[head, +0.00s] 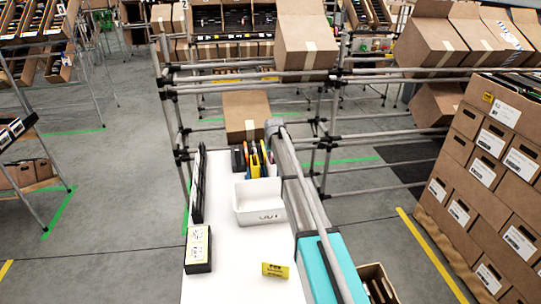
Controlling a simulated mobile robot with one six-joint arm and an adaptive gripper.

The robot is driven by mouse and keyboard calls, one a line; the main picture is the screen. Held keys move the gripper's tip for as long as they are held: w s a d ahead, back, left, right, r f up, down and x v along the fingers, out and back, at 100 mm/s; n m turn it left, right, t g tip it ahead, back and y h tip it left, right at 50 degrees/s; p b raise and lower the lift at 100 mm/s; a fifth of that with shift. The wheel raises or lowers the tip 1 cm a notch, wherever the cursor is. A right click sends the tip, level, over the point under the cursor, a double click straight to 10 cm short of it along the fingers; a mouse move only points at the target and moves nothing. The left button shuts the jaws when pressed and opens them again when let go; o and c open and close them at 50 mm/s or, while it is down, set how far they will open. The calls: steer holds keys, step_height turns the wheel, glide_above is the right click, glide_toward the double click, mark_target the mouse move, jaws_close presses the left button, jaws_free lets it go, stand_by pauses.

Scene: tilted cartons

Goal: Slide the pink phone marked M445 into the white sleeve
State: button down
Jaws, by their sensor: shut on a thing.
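I cannot make out the pink phone marked M445 in the head view. I cannot pick out the white sleeve for certain either. Several thin upright items (255,164), yellow, orange, dark and pale, stand in a row at the far end of the white table (235,270); their markings are too small to read. A long grey link of my arm runs along the table's right side to a rounded joint near this row. My gripper does not show, nor does anything in it.
A white open bin (258,214) with dark lettering stands mid-table. A black box with a yellow label (198,248) and a small yellow sign (275,270) are nearer. A tall dark panel (198,185) lines the left edge. A carton (246,115) and pipe racks stand behind.

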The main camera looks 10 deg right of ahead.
steer(key=c, duration=0.5)
jaws_free()
steer(key=shift+c, duration=0.2)
step_height(320, 180, up, 7)
steer(key=p, duration=0.7)
stand_by(0.5)
steer(key=s+g, duration=0.4)
steer(key=s, duration=4.1)
steer(key=shift+s+a+f, duration=0.2)
steer(key=shift+s+f, duration=0.05)
steer(key=shift+f, duration=0.15)
